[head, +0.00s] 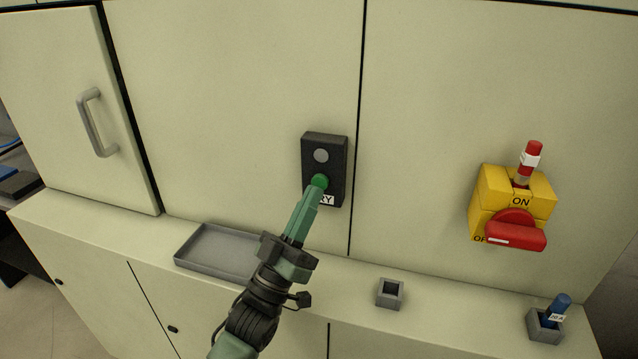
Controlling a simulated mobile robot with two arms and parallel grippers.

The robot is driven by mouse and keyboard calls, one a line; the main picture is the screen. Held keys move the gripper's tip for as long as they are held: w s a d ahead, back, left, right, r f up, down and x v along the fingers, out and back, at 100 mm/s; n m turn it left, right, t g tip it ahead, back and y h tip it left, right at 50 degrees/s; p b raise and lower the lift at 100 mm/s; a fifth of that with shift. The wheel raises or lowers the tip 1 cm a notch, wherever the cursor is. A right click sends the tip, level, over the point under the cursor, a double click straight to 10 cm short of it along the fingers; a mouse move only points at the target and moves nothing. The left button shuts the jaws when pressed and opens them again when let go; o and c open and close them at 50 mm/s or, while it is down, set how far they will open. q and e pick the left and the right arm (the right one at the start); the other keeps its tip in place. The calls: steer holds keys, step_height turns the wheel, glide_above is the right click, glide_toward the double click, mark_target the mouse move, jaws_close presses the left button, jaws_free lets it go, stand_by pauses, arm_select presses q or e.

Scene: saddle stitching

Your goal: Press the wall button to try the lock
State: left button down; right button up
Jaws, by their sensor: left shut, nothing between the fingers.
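A dark button box (310,172) is mounted on the pale wall panel in the middle of the head view. It has a grey round lamp or button (321,155) above and a green button (320,181) below. A white label ending in "RY" (328,200) is partly hidden by my gripper. My left gripper (315,192) is shut and empty, its tip at the lower edge of the green button. I cannot tell whether it touches or presses it. My right gripper is not in view.
A yellow switch box (487,190) with a red handle (515,232) and a red tagged piece (530,158) is on the right. The ledge holds a grey tray (200,262), a small grey holder (390,293), and a blue tagged piece (558,307) in another holder. A cabinet door handle (90,125) juts out at left.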

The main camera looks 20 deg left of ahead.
arm_select(q)
steer(key=shift+w, duration=0.15)
stand_by(0.4)
steer(key=shift+w, duration=0.3)
steer(key=shift+w, duration=0.45)
stand_by(0.7)
steer(key=shift+s, duration=0.1)
stand_by(0.3)
steer(key=shift+s, duration=0.8)
